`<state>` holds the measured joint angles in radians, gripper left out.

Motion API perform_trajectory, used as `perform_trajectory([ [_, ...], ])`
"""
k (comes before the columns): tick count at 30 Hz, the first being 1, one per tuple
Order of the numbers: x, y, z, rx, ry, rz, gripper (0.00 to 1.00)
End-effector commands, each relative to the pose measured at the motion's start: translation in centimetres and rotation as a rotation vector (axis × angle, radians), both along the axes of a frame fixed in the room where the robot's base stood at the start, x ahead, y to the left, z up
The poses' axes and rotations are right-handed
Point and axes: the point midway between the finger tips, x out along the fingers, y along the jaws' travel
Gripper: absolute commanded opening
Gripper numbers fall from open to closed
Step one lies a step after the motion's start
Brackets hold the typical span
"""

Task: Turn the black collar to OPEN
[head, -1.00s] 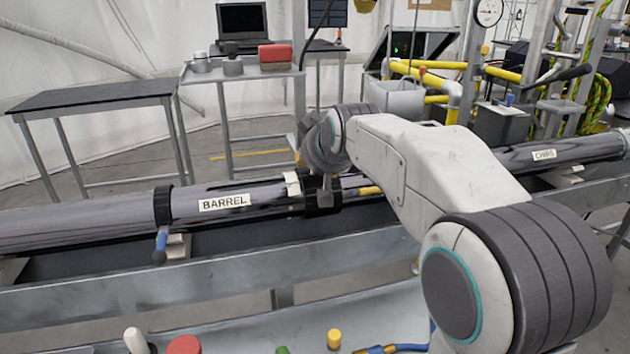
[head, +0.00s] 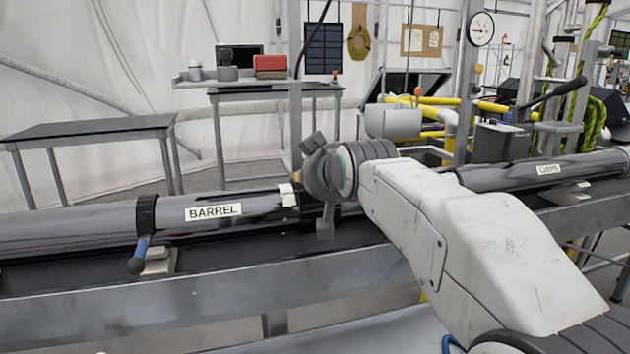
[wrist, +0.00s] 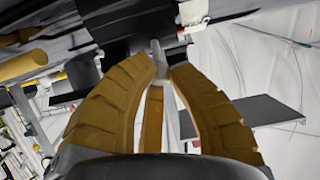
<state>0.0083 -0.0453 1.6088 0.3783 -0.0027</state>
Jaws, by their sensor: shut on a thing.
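The black collar (head: 309,208) sits around the long dark tube, just right of the BARREL label (head: 213,211). My wrist and arm hide part of it in the head view. In the wrist view the collar (wrist: 118,22) is a dark band beyond the fingertips. My gripper (wrist: 161,70) has tan ribbed fingers, shut on a small grey tab (wrist: 158,54) at the collar. In the head view the fingertips are hard to make out. No OPEN mark is readable.
A black band with a blue-ended handle (head: 139,255) is on the tube at left. The tube rests along a grey metal rail (head: 220,286). Behind stand a dark table (head: 85,128) and a shelf with a red case (head: 270,65). A CHIPS label (head: 549,169) is at right.

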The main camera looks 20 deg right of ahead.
Motion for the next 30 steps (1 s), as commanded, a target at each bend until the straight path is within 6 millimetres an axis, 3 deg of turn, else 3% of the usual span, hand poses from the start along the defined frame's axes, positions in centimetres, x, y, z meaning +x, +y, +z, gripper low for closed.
perform_trajectory([
  [1,-0.01,0.23,-0.91,0.000,0.022,0.004,0.00],
  [9,-0.01,0.23,-0.89,0.000,0.022,0.004,0.00],
  [10,-0.01,0.23,-0.89,0.000,0.022,0.004,0.17],
  [18,-0.01,0.13,-0.67,0.000,0.017,0.002,0.42],
  [30,-0.74,0.05,0.00,0.000,0.008,0.001,0.42],
])
